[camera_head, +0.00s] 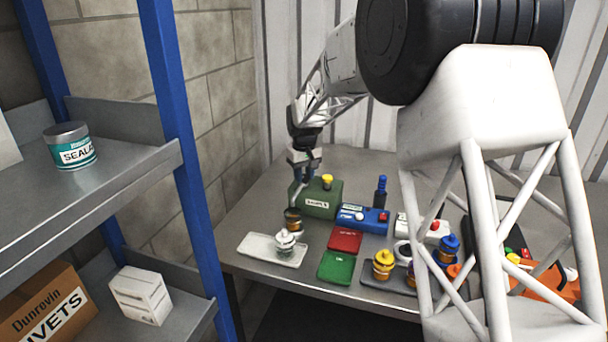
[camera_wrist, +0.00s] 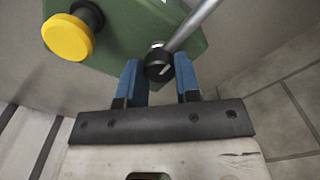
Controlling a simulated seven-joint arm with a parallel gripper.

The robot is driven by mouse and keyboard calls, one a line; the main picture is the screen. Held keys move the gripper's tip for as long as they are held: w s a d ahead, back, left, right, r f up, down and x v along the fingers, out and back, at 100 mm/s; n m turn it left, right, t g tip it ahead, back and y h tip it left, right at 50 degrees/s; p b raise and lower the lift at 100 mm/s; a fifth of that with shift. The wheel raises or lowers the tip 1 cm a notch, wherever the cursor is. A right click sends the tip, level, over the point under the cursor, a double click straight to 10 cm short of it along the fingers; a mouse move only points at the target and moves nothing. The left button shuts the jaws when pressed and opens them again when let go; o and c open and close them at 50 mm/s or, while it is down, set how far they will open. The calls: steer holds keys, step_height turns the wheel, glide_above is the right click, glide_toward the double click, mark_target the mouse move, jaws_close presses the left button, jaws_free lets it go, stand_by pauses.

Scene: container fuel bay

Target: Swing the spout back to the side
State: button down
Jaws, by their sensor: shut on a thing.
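The green dispenser box (camera_head: 321,205) stands on the bench with a yellow button (camera_head: 327,180) on top. The button also shows in the wrist view (camera_wrist: 67,37) with its black collar. In the wrist view the spout, a grey metal rod (camera_wrist: 193,24), runs from the upper right down to a black knob (camera_wrist: 158,66). My gripper (camera_head: 303,175) is at the box's back left corner, and its blue fingers are shut on the black knob of the spout. The spout's far end is out of the wrist view.
A brass-coloured canister (camera_head: 292,221) stands by the box's left front. A white tray (camera_head: 257,250) holds a silver canister (camera_head: 284,242). Red (camera_head: 345,240) and green (camera_head: 335,267) trays lie in front. A blue device (camera_head: 363,219) sits right of the box. A shelf with a blue post (camera_head: 177,120) stands left.

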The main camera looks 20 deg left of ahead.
steer(key=shift+m, duration=0.5)
steer(key=m, duration=0.3)
steer(key=shift+m, duration=0.4)
steer(key=m, duration=1.3)
steer(key=c, duration=0.8)
jaws_free()
